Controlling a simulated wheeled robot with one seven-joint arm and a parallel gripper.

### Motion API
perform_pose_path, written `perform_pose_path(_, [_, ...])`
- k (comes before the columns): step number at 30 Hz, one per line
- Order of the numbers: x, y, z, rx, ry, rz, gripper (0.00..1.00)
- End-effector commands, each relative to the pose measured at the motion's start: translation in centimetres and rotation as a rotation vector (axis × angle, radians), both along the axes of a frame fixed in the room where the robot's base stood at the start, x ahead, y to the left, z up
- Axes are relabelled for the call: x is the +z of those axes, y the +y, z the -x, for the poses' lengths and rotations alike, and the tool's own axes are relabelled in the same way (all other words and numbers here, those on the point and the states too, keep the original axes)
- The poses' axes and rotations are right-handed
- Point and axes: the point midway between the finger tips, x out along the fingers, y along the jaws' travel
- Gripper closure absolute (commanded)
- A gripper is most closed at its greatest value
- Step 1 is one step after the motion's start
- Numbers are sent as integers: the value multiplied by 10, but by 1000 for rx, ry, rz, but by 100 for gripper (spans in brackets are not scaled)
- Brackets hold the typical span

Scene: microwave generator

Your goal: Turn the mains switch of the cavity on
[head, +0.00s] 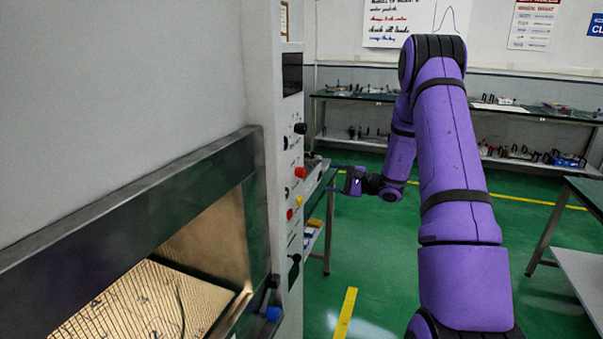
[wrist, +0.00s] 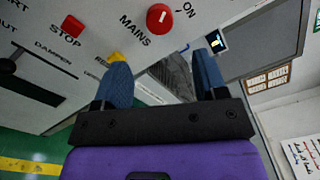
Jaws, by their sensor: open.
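The mains switch is a round red knob with a small white mark, on the panel of the grey cabinet. In the wrist view the knob (wrist: 160,18) is at the top, between the words MAINS and ON. Whether its mark points at ON I cannot tell. In the head view the red knob (head: 300,173) is on the panel at centre. My gripper (head: 341,180) is to the right of it, apart from the panel. In the wrist view my gripper (wrist: 163,72) has its two blue fingers spread, with nothing between them; the knob lies beyond the tips.
A red stop button (wrist: 66,25), a yellow reset button (wrist: 115,57) and a black damper handle (head: 294,258) are near the knob. The open lit cavity (head: 150,295) is at lower left. A bench (head: 318,200) stands behind the panel.

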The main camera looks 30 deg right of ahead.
Motion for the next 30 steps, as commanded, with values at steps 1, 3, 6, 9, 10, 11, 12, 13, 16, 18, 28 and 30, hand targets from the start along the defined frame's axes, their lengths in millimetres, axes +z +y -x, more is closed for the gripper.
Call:
perform_pose_path(1, [0,5,-5,3,-1,1,34])
perform_pose_path(3, [1,11,-13,4,-1,1,34])
perform_pose_path(6, [1,23,-27,7,-1,1,34])
perform_pose_path(9, [1,34,-41,6,0,2,34])
perform_pose_path(10, [1,37,-45,6,0,2,34])
perform_pose_path(11, [0,40,-49,6,0,1,34])
perform_pose_path(12, [0,44,-54,6,0,1,34])
perform_pose_path(13, [0,47,-57,6,0,1,34])
perform_pose_path(16, [0,54,-68,4,0,2,34])
perform_pose_path(18, [0,58,-73,4,1,1,34])
perform_pose_path(28, [1,64,-80,3,1,1,34])
perform_pose_path(30, [1,64,-80,3,1,1,34])
